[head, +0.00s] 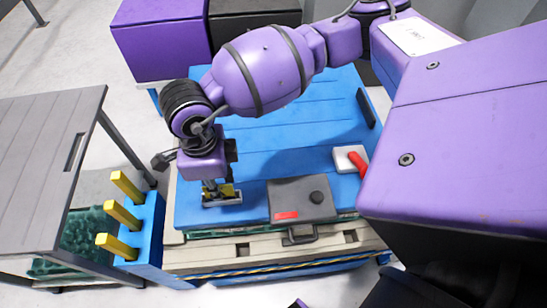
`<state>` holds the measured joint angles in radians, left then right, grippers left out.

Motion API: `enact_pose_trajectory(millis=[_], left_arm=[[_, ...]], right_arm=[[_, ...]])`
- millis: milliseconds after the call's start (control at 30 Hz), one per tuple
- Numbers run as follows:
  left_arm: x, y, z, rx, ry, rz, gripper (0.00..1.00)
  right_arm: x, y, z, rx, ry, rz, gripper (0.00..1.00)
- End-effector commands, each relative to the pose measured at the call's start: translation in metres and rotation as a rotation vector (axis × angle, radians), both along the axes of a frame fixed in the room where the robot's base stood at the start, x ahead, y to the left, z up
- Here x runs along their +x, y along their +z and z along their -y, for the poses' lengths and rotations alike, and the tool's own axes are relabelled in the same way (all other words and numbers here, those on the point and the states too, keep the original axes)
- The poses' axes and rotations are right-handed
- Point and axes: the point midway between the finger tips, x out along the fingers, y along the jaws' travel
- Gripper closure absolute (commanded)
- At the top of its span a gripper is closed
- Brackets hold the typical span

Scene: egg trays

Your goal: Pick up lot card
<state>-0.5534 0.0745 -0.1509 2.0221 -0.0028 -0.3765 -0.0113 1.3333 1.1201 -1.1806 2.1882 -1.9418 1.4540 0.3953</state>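No lot card can be clearly made out. One gripper (218,188), on the purple arm that comes in from the upper right, which I take as my right, points down at the left part of the blue surface (295,130). A small grey and yellow piece (232,200) is at its fingertips. I cannot tell whether it is held or whether the fingers are open. A dark grey flat block (300,190) with a red label and a round knob lies to the right of the gripper. My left gripper is not in view.
A white block with a red handle (356,160) lies to the right. A blue stand with yellow pegs (125,215) is at the left, beside a grey slatted table (45,150) with green trays (85,235) under it. Purple and black boxes (160,40) stand behind.

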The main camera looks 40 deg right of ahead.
Motion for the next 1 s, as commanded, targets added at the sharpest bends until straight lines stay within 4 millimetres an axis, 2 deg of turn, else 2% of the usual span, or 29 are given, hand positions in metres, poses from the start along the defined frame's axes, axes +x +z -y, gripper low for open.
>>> enact_pose_trajectory(millis=[33, 133, 367, 600, 1000], left_arm=[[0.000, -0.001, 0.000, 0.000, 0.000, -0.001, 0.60], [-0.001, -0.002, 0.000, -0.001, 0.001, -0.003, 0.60], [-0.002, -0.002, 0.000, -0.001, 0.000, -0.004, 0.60], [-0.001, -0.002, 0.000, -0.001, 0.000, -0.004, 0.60], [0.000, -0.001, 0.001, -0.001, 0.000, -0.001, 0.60]], right_arm=[[-0.001, -0.009, 0.001, -0.001, -0.003, -0.004, 0.74], [-0.001, -0.017, 0.001, 0.000, -0.003, -0.004, 0.74], [-0.001, -0.019, 0.001, 0.000, -0.003, -0.004, 0.74], [0.000, -0.018, 0.001, 0.001, -0.002, -0.003, 1.00], [0.001, -0.016, 0.000, 0.001, -0.002, 0.000, 1.00]])
